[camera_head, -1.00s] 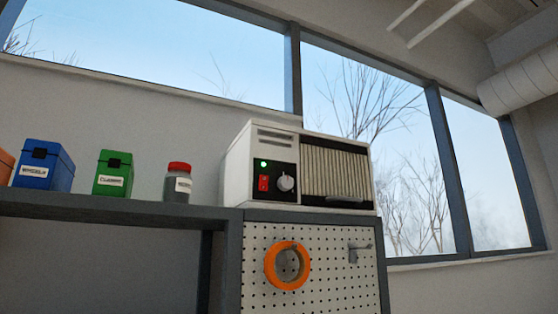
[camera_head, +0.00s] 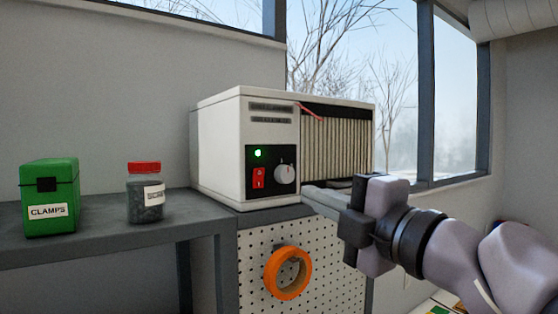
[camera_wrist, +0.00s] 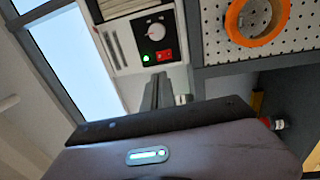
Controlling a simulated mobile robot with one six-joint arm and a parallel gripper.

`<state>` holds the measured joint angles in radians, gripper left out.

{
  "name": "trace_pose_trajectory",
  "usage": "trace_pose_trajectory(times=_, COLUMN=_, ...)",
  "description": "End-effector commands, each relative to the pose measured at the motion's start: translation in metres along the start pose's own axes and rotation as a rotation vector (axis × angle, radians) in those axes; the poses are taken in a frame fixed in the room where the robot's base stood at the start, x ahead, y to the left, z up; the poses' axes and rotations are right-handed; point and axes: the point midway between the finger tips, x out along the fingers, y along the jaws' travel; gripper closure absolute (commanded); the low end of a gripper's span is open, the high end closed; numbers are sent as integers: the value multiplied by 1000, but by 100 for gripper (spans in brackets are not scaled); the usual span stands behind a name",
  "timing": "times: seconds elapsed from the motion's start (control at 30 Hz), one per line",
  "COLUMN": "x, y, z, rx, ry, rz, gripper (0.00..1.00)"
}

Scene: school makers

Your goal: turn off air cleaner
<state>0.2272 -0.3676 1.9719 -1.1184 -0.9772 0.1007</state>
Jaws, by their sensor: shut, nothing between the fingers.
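The air cleaner (camera_head: 222,150) is a white box with a pleated filter front, standing on the shelf. Its black panel has a lit green light (camera_head: 258,153), a red rocker switch (camera_head: 259,178) and a grey knob (camera_head: 285,174). My gripper (camera_head: 358,222) is in front of the cleaner's lower right, right of the switch. In the wrist view, my shut, empty fingers (camera_wrist: 158,82) point toward the panel, with the switch (camera_wrist: 165,56) and green light (camera_wrist: 146,58) just beyond the tips. I cannot tell the exact gap; no contact shows.
A green clamps box (camera_head: 48,195) and a red-lidded jar (camera_head: 146,192) stand left of the cleaner on the grey shelf (camera_head: 95,235). An orange tape roll (camera_head: 288,272) hangs on the pegboard (camera_head: 252,250) below. A thin red strip (camera_head: 311,112) shows at the filter's top.

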Motion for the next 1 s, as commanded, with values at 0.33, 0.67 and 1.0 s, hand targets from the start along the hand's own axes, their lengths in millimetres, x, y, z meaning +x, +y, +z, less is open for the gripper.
trace_pose_trajectory(times=0.33, x=16, y=-1, z=0, rx=5, ry=0, rz=2, gripper=100)
trace_pose_trajectory(times=0.67, x=88, y=-1, z=0, rx=6, ry=1, rz=1, gripper=100)
trace_pose_trajectory(times=1.0, x=137, y=0, z=0, rx=4, ry=-2, rz=2, gripper=100)
